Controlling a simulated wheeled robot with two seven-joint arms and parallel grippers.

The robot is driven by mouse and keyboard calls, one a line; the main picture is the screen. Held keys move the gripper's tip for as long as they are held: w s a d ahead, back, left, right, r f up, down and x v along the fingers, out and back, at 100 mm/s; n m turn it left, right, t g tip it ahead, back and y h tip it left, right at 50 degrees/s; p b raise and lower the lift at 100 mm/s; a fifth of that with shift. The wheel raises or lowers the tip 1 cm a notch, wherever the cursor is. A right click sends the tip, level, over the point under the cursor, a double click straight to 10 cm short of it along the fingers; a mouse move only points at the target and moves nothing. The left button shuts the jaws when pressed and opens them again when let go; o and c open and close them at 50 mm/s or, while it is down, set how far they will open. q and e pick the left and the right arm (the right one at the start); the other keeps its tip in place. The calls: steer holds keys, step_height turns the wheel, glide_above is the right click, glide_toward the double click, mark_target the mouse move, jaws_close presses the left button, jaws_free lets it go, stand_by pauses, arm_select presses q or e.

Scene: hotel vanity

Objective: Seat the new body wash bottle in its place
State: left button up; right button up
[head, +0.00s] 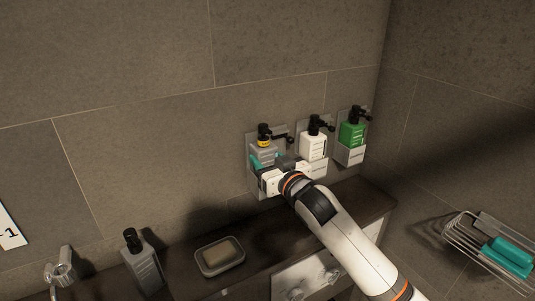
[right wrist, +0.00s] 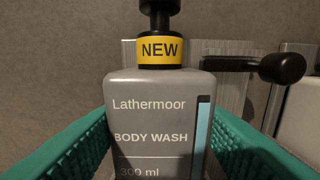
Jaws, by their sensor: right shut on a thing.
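The new body wash bottle (head: 262,149) is grey with a black pump and a yellow NEW collar. It stands upright at the leftmost wall holder (head: 252,140). My right gripper (head: 268,163) is around its body; in the right wrist view the teal finger pads (right wrist: 160,150) flank the bottle (right wrist: 150,105) and its label reads Lathermoor BODY WASH. A black-knobbed lever (right wrist: 265,66) sticks out to the right of the bottle's neck. The gripper hides the bottle's base, so I cannot tell whether it rests in the holder. My left gripper is not in view.
A white bottle (head: 313,144) and a green bottle (head: 352,132) stand in holders to the right. On the dark counter are another grey pump bottle (head: 143,268), a soap dish (head: 221,267) and a faucet (head: 60,270). A wire basket (head: 462,233) is at right.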

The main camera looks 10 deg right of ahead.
steer(key=shift+f, duration=0.3)
stand_by(0.8)
steer(key=o, duration=1.3)
steer(key=shift+f, duration=0.15)
steer(key=shift+r+b+v, duration=0.15)
steer(key=shift+b+v, duration=0.95)
steer(key=shift+v, duration=1.95)
steer(key=shift+r+b+v, duration=0.1)
steer(key=shift+b+v, duration=1)
steer(key=shift+v, duration=1.9)
